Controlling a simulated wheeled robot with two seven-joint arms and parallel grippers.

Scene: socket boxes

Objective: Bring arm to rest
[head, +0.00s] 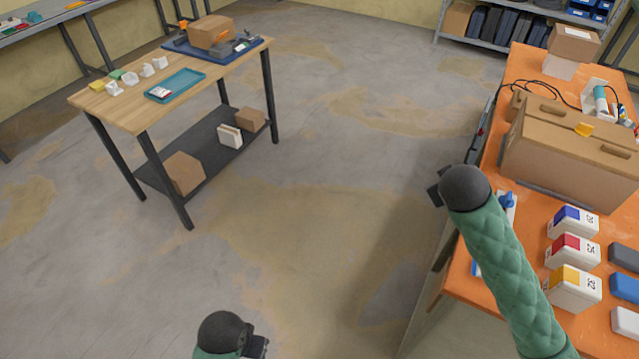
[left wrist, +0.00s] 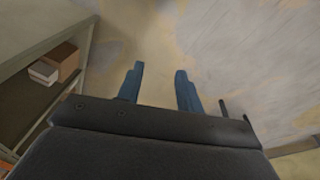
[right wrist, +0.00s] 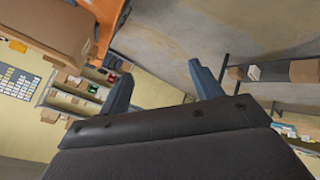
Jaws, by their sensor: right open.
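My right arm, in a green quilted sleeve, reaches up over the left edge of the orange table (head: 470,283) in the head view. My right gripper (head: 435,188) is mostly hidden behind its dark wrist. In the right wrist view its two blue fingers (right wrist: 162,88) stand wide apart with nothing between them. My left gripper (head: 262,345) shows only in part at the bottom of the head view, over the floor. In the left wrist view its two blue fingers (left wrist: 160,88) are apart and empty, with bare floor beyond.
The orange table holds a large cardboard box (head: 570,150) and socket boxes with blue (head: 572,222), red (head: 571,251) and yellow (head: 573,288) labels. A wooden table (head: 140,112) with a teal tray (head: 175,86) stands at the left. The floor between is clear.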

